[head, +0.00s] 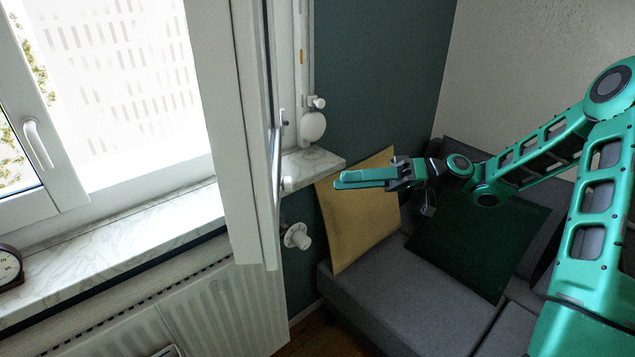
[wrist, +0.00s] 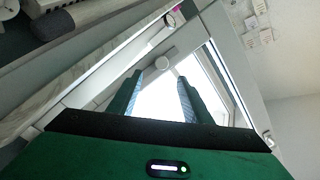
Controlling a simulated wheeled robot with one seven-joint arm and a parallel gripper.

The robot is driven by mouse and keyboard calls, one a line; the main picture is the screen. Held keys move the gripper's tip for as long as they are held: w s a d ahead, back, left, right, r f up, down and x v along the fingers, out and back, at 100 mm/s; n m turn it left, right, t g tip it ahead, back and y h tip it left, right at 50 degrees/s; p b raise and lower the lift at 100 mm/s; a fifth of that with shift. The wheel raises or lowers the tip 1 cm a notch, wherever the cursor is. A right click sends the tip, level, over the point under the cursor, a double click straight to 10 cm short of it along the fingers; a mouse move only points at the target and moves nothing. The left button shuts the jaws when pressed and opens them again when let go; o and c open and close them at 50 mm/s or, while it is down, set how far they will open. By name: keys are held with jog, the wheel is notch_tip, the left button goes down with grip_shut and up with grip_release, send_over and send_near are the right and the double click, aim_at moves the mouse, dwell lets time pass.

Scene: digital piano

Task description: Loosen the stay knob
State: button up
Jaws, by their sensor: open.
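A small round white knob (head: 287,184), which I take for the stay knob, shows low beside the edge of the open window sash (head: 238,130). In the wrist view a round white knob (wrist: 165,62) appears ahead of the fingertips, slightly above the gap between them. My green gripper (head: 338,181) is to the right of the knob, apart from it, with its fingers pointing left towards the sash. In the wrist view the two fingers (wrist: 160,85) stand apart with nothing between them. The head view sees the fingers nearly edge-on, so their gap is hard to see there.
A marble sill (head: 130,240) runs under the window, with a clock (head: 9,266) at far left. A radiator (head: 215,315) and a white valve (head: 297,236) lie below. A yellow board or cushion (head: 360,215) leans behind my gripper on the grey sofa (head: 410,300).

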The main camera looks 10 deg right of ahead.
aim_at(286, 184)
jog(key=a+n+t, duration=0.3)
jog(key=a+n, duration=0.4)
jog(key=a, duration=0.4)
jog(key=shift+s+a+r+n, duration=0.15)
jog(key=shift+s+r+n, duration=0.2)
jog(key=shift+s, duration=0.1)
jog(key=c, duration=1.1)
